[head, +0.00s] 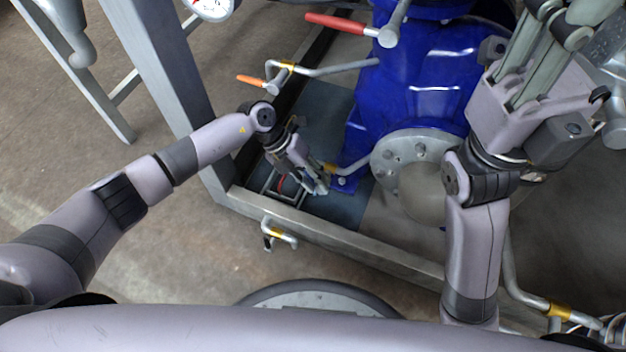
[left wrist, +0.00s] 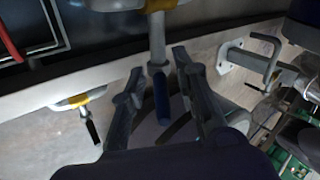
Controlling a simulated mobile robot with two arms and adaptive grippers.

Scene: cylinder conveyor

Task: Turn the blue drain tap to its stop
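The blue tap handle (left wrist: 161,98) hangs from a pale pipe stem with a yellow collar. In the left wrist view it lies between the two fingers of my left gripper (left wrist: 156,75), with visible gaps on both sides. The left gripper is open around the handle. In the head view my left gripper (head: 318,187) is low inside the frame, beside the foot of the blue pump, and the blue handle cannot be made out there. My right gripper (head: 568,22) is raised at the upper right, its fingers apart and empty.
A blue pump (head: 428,95) with a grey flange stands behind the left gripper. A metal frame rail (head: 330,240) runs in front. Other levers are nearby: red (head: 335,23), orange (head: 250,81), and a black-handled one (left wrist: 91,130).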

